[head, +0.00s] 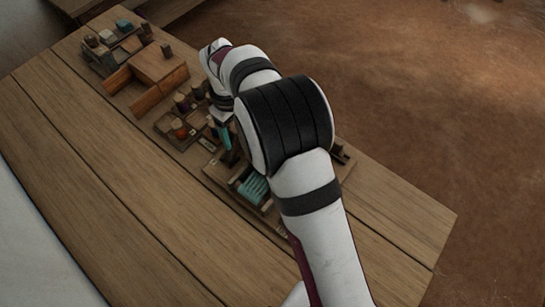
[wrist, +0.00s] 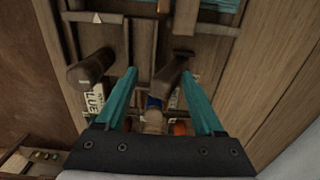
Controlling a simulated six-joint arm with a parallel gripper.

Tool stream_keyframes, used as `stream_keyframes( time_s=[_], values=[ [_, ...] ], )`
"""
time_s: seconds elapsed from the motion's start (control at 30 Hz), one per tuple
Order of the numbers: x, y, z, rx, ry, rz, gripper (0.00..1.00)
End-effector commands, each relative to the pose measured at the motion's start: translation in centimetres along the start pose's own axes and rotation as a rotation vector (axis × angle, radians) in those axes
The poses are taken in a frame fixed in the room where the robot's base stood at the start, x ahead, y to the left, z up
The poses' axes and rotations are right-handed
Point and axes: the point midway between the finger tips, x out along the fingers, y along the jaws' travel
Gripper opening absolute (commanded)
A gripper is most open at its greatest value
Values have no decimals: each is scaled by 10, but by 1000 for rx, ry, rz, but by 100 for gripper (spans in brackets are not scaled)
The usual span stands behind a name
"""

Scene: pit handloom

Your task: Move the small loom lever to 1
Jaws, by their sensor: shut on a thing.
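My gripper shows from above in the wrist view (wrist: 159,72), its two teal fingers on either side of a dark wooden lever (wrist: 172,68). It is shut on this lever, which lies nearer the right finger. A second, round-ended brown handle (wrist: 88,68) stands outside the left finger. I cannot read any position number by the lever. In the head view my gripper (head: 226,150) points down at the loom fittings, and my arm hides much of them, including the lever.
A frame with teal threads (head: 253,187) lies beside my gripper on the wooden table (head: 120,175). Small pots (head: 180,129), a wooden box (head: 158,64) and a tray of small blocks (head: 97,60) stand further back. The table's left part is clear.

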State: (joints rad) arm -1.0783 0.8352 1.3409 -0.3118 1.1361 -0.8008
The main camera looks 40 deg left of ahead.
Motion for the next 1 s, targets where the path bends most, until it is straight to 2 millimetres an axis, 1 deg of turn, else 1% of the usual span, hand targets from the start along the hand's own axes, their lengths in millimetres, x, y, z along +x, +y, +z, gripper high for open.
stream_keyframes(
  time_s=[0.1,0.3,0.4,0.5,0.93,0.97,1.0],
  values=[
    [-16,1,-1,1,5,3,62],
    [-42,0,-1,1,6,3,62],
    [-54,0,-2,1,6,2,62],
    [-61,0,-1,0,5,1,62],
    [-64,0,-1,2,4,0,62],
    [-65,1,1,10,5,-1,62],
    [-70,6,8,39,7,-2,62]
  ],
)
